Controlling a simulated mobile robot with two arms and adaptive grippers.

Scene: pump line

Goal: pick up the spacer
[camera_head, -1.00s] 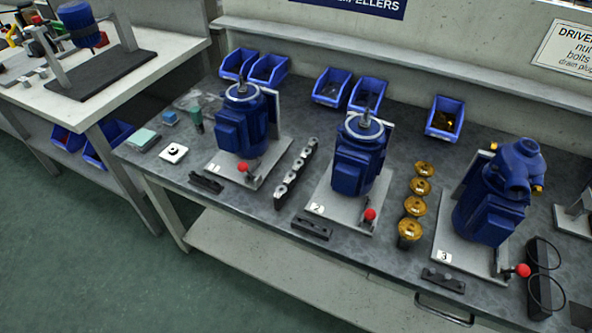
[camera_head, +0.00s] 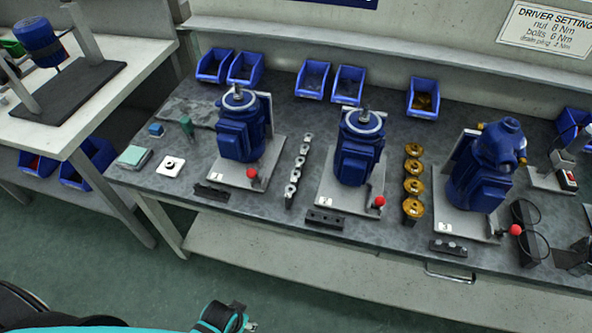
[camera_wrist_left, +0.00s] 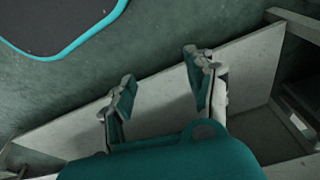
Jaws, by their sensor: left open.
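No part is clearly marked as the spacer, and I cannot tell for sure which one it is. A row of small silver ring-like parts (camera_head: 296,170) stands on a dark rack between the first two pumps. A small white plate with a dark round piece (camera_head: 171,166) lies at the left end of the bench. My left gripper (camera_wrist_left: 163,88) is open and empty in the left wrist view, with floor and a pale shelf behind its fingers. In the head view, part of my left arm shows at the bottom, in front of the bench. My right gripper is not in view.
Three blue pumps (camera_head: 240,133) stand on grey plates with red-knobbed levers along the bench (camera_head: 395,238). Brass parts (camera_head: 413,187) line up between the second and third. Blue bins (camera_head: 312,80) stand at the back. A side table (camera_head: 110,95) is at the left.

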